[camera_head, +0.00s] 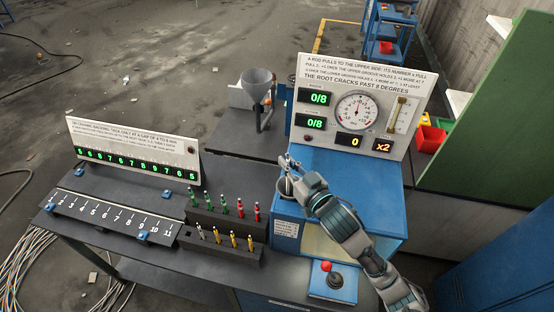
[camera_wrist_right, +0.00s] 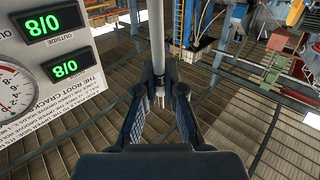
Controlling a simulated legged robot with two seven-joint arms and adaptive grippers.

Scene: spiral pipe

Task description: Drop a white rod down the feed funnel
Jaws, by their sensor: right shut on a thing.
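My right gripper (camera_head: 287,170) is by the left side of the blue machine, in front of its display panel. In the right wrist view its fingers (camera_wrist_right: 160,88) are closed on a pale grey-white rod (camera_wrist_right: 158,35), which runs out past the fingertips to the top of that view. In the head view the held rod is too small to make out clearly. The grey feed funnel (camera_head: 257,82) stands open-topped on a stand behind and left of the gripper, apart from it. My left gripper is not in view.
Dark racks hold green and red rods (camera_head: 240,208) and pale and yellow rods (camera_head: 233,239). The display panel (camera_head: 357,108), showing 0/8 twice, rises behind the blue machine (camera_head: 375,190). A numbered rail (camera_head: 110,217) lies left; a red-knobbed joystick (camera_head: 334,280) stands in front.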

